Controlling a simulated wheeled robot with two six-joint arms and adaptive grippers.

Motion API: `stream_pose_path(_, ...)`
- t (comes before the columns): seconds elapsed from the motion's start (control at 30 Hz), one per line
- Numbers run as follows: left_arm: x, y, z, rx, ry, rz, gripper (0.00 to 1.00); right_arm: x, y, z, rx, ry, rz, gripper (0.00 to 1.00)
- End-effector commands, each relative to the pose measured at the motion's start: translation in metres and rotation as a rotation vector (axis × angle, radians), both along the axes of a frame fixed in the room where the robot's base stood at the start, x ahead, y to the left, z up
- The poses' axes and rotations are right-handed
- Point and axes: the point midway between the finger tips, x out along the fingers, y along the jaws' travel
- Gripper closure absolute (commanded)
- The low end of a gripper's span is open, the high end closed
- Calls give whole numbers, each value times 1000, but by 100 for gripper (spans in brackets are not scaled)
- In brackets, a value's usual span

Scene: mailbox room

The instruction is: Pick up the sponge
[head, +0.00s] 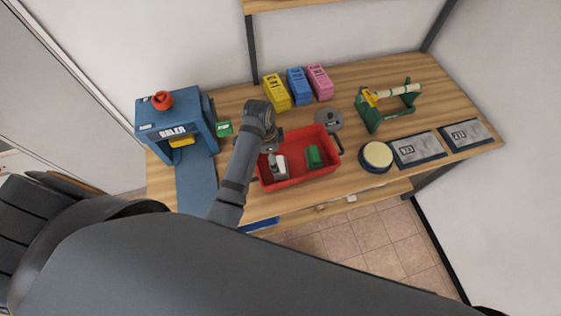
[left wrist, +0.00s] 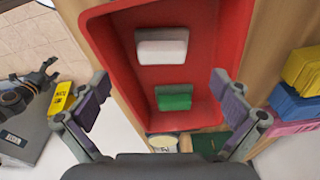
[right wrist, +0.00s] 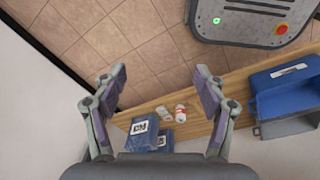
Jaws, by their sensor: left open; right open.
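A red tray (head: 294,183) on the wooden table holds a white block (head: 279,166) and a green block (head: 314,156). The left wrist view also shows the white block (left wrist: 162,47) and green block (left wrist: 174,99) lying apart. A round pale-yellow pad (head: 376,154) in a dark dish sits right of the tray. I cannot tell for certain which of these is the sponge. My left gripper (head: 271,142) is above the tray's left part, open and empty. My right gripper (right wrist: 161,88) is open and empty, over floor and table edge.
A blue baler (head: 177,127) stands at left. Yellow, blue (head: 299,85) and pink boxes stand behind the tray. A grey disc (head: 328,120), a green dispenser (head: 372,116) and grey mailers (head: 418,149) lie near. The right wrist view shows a blue bin (right wrist: 290,88).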

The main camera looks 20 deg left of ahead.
Motion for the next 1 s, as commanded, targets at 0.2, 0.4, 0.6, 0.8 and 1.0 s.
stream_pose_path(0.2,2,-5,-33,0,2,0,0,-25,-6,6,-7,37,1,28)
stream_pose_path(0.4,3,-6,-40,0,0,0,0,-8,-7,9,-9,12,2,28)
stream_pose_path(0.6,10,-14,-63,0,4,-1,0,9,-7,24,-8,-15,3,28)
stream_pose_path(0.8,12,-17,-87,0,2,0,0,-3,-5,26,-6,3,2,28)
stream_pose_path(1.0,12,-17,-90,0,-1,0,0,-10,0,24,0,14,0,28)
